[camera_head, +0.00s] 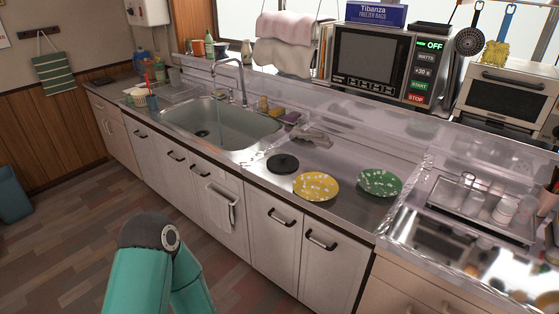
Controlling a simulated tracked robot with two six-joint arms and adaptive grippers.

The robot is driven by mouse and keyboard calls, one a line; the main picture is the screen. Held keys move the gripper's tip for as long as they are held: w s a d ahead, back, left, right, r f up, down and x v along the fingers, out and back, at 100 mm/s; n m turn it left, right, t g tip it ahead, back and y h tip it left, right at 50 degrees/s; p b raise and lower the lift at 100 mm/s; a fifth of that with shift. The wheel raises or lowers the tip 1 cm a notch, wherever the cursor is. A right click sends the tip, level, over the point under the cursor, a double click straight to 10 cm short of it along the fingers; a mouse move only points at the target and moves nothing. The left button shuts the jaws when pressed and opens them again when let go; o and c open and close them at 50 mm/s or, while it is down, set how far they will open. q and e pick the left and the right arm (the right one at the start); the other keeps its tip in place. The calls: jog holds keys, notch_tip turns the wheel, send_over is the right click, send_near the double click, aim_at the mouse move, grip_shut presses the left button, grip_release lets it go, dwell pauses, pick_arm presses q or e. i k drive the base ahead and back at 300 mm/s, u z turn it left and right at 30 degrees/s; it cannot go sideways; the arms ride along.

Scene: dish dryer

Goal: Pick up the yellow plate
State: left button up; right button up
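The yellow plate (316,186) with white spots lies on the steel counter near its front edge, right of a black round disc (283,164). A green plate (380,182) with light spots lies to its right, apart from it. Nothing covers the yellow plate. Teal links of one of my arms show at the bottom left, well away from the plates. Neither of my grippers can be made out in this view.
A grey object (312,136), unclear in kind, lies behind the plates. A sink (222,127) with a faucet is to the left. A metal tray (462,212) with several glasses stands to the right. A microwave (378,62) stands behind.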

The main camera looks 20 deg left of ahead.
aim_at(316, 187)
jog(key=u, duration=0.1)
jog(key=i, duration=0.95)
jog(key=z, duration=0.7)
